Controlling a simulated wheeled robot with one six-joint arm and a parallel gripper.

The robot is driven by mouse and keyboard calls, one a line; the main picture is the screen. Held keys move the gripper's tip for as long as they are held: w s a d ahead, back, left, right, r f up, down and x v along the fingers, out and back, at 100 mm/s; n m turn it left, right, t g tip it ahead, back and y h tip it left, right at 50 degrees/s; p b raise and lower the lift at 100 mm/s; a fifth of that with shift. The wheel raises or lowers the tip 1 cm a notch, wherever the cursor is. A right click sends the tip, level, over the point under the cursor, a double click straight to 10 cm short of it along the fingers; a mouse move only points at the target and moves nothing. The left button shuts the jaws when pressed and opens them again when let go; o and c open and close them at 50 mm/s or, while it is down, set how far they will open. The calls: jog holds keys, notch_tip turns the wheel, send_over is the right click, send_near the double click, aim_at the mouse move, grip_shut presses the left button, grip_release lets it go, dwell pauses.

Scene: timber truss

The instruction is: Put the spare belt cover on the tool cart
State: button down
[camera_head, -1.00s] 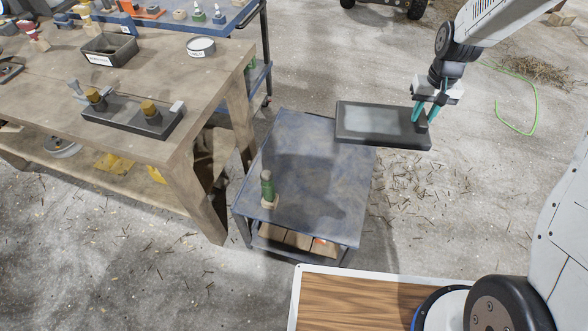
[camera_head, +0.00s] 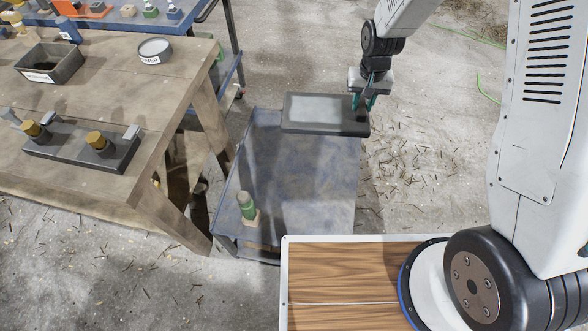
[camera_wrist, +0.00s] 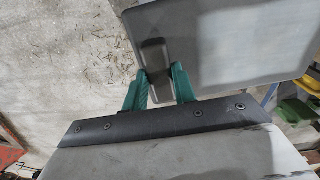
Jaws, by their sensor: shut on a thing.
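The belt cover (camera_head: 318,111) is a dark rectangular plate with a lighter grey panel. My gripper (camera_head: 364,102) is shut on a dark block at the cover's right end and holds it flat over the far right part of the tool cart. In the wrist view the teal fingers (camera_wrist: 160,88) close on the block of the cover (camera_wrist: 225,45). The tool cart (camera_head: 300,190) is a low cart with a worn blue top, right of the wooden bench. Whether the cover touches the cart top I cannot tell.
A green bottle-like object (camera_head: 246,206) stands on the cart's near left. The wooden bench (camera_head: 110,85) holds a dark bin (camera_head: 48,65), a round tin (camera_head: 154,50) and a dark fixture (camera_head: 82,150). The middle of the cart top is clear.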

jog(key=m, duration=0.1)
send_over(323, 176)
notch_tip(323, 176, down, 11)
notch_tip(323, 176, down, 10)
jog(key=shift+a+r, duration=0.15)
jog(key=shift+r, duration=0.05)
jog(key=c, duration=1.1)
grip_release()
